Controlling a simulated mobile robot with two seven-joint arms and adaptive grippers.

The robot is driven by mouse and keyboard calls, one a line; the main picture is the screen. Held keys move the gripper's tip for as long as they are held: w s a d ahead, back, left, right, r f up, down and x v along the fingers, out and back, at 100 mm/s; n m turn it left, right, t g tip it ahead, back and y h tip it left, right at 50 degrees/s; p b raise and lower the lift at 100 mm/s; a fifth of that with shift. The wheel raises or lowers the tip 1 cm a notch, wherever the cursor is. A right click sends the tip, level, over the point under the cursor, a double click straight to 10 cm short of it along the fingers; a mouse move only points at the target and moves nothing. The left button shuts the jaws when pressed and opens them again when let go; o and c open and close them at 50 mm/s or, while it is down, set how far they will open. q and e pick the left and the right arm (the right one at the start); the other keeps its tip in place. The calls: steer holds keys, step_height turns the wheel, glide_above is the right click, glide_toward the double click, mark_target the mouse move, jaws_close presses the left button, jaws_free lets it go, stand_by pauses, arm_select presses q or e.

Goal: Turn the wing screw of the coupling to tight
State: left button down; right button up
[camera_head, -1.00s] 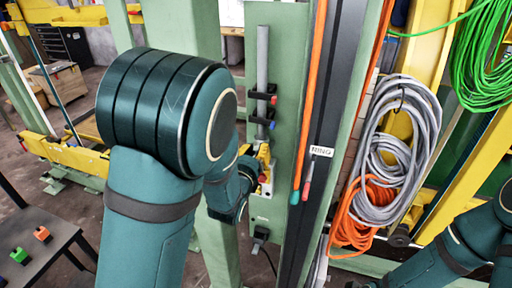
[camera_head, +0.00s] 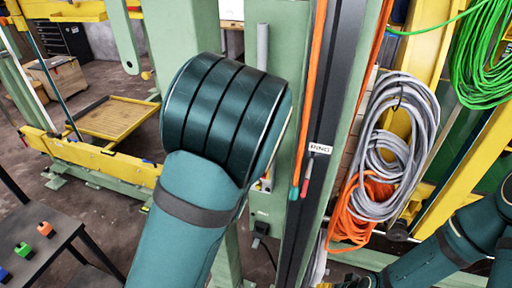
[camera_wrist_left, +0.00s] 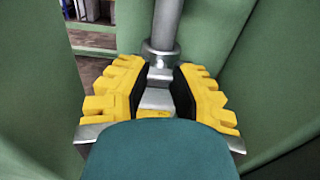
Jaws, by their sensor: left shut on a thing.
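In the left wrist view a grey pipe (camera_wrist_left: 167,25) runs down into the metal collar of the coupling (camera_wrist_left: 160,55). My left gripper (camera_wrist_left: 160,88) has its yellow fingers and black pads on both sides of a small grey metal piece below the collar. It is shut on this piece, which looks like the wing screw (camera_wrist_left: 157,99); its exact shape and angle are mostly hidden. In the head view my left arm covers this gripper and the coupling; the upper pipe (camera_head: 262,45) shows above it. My right gripper (camera_head: 338,284) is only partly seen at the bottom edge.
A green post carries the pipe. To its right hang an orange hose (camera_head: 312,90), a grey cable coil (camera_head: 400,150) and a green coil (camera_head: 485,60). A dark table (camera_head: 65,240) with small coloured blocks stands at lower left. The floor behind is partly clear.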

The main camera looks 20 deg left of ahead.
arm_select(q)
steer(key=c, duration=0.7)
jaws_free()
steer(key=shift+f, duration=0.15)
